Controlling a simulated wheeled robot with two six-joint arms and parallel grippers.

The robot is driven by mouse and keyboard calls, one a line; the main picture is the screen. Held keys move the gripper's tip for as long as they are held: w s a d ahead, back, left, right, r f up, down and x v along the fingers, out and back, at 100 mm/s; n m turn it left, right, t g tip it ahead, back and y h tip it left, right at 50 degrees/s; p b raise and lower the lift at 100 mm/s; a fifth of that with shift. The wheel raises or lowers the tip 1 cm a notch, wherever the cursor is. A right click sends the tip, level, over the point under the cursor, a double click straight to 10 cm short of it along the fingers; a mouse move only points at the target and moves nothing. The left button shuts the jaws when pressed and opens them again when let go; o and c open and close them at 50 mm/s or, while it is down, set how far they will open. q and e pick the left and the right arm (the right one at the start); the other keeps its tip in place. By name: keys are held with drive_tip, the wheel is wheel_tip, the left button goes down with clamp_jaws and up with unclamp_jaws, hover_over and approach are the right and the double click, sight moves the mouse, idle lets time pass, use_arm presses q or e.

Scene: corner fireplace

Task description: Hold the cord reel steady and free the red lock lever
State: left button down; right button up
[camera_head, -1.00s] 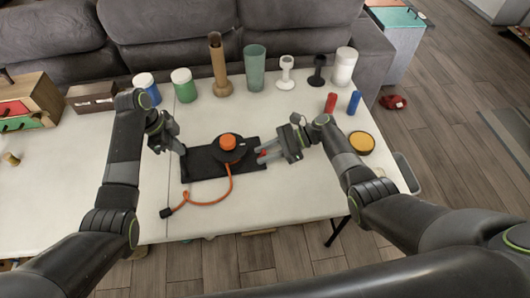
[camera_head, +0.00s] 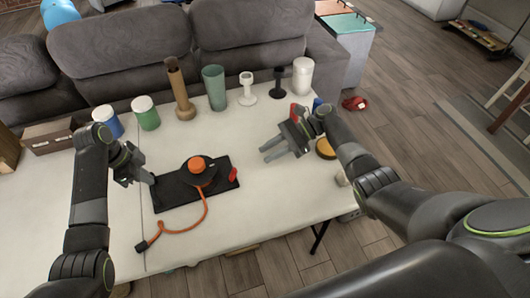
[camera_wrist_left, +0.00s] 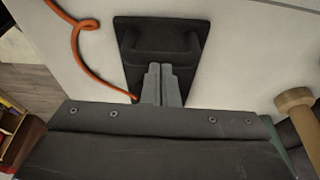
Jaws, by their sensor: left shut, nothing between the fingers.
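The cord reel (camera_head: 199,172) is a black drum with an orange knob (camera_head: 196,164) on a black base plate (camera_head: 170,195). An orange cord (camera_head: 204,212) runs from it to a black plug on the table. The red lock lever (camera_head: 233,174) shows at the plate's right end. My left gripper (camera_head: 150,180) is shut and empty at the plate's left end. In the left wrist view its closed fingers (camera_wrist_left: 160,68) point at the plate's black handle bar (camera_wrist_left: 160,45); contact is unclear. My right gripper (camera_head: 280,153) is open and empty, right of the lever and apart from it.
Blue-labelled and green jars (camera_head: 146,113), a brown vase (camera_head: 180,90), a green tumbler (camera_head: 214,88) and several other items line the table's back edge. A yellow-topped round item (camera_head: 325,149) lies by my right arm.

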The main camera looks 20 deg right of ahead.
use_arm(q)
drive_tip(key=shift+s+f, duration=0.1)
drive_tip(key=shift+f, duration=0.05)
drive_tip(key=shift+r+p, duration=0.75)
drive_tip(key=shift+p, duration=0.15)
wheel_tip(320, 180, up, 5)
drive_tip(key=p, duration=0.5)
drive_tip(key=shift+f, duration=0.1)
drive_tip(key=shift+f, duration=0.1)
drive_tip(key=shift+w, duration=0.2)
